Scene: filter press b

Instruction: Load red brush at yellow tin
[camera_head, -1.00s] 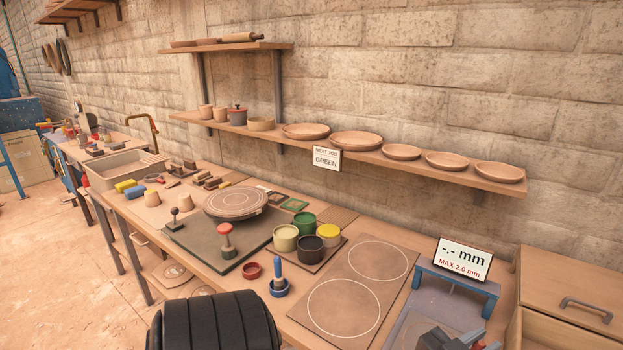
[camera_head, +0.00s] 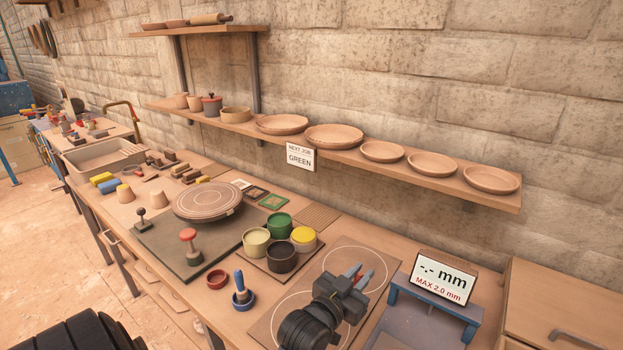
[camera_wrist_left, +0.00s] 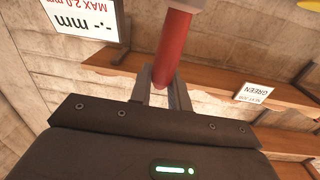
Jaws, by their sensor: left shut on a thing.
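The red brush (camera_wrist_left: 173,50) is between the fingers of my left gripper (camera_wrist_left: 162,90) in the left wrist view, its red handle gripped and a pale collar beyond it at the picture's top. In the head view my left gripper (camera_head: 362,276) is above the board with white circles, and the brush is mostly hidden. The yellow tin (camera_head: 303,240) stands to the left of and behind the gripper, apart from it, its yellow top showing. My right gripper is not in view.
Green (camera_head: 279,226), cream (camera_head: 256,243) and black (camera_head: 281,258) tins crowd the yellow one. A blue brush (camera_head: 239,282) stands in a blue holder; an empty red ring (camera_head: 218,279) lies beside it. A gauge display (camera_head: 443,278) stands on a blue stand. A shelf (camera_head: 350,150) overhangs behind.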

